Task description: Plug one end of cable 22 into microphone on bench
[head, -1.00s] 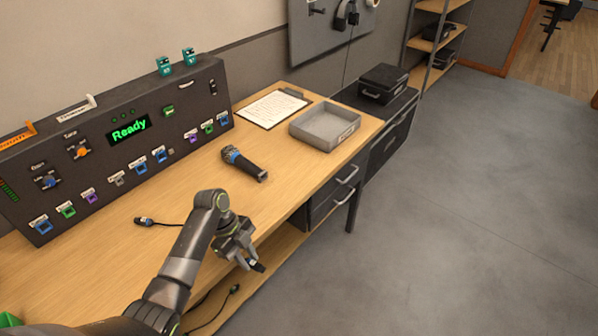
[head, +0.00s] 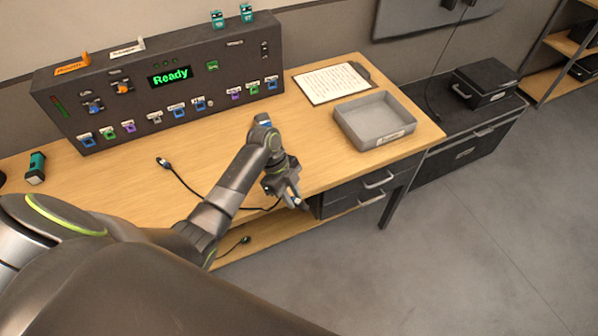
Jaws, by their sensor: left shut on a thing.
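My left gripper (head: 292,194) is over the bench's front edge, lower in the picture than the microphone, and shut on a small dark cable plug (head: 301,204). A dark cable with a loose plug (head: 163,162) lies on the bench and runs behind my arm; I cannot tell whether it joins the held plug. No cable number is readable. My right gripper is not in view.
A fader console (head: 160,103) reading "Ready" stands at the back of the bench (head: 320,165). A grey tray (head: 375,120) and a clipboard (head: 332,83) lie to the right. A teal and black object (head: 36,168) is at left. Another plug (head: 245,240) shows on the lower shelf.

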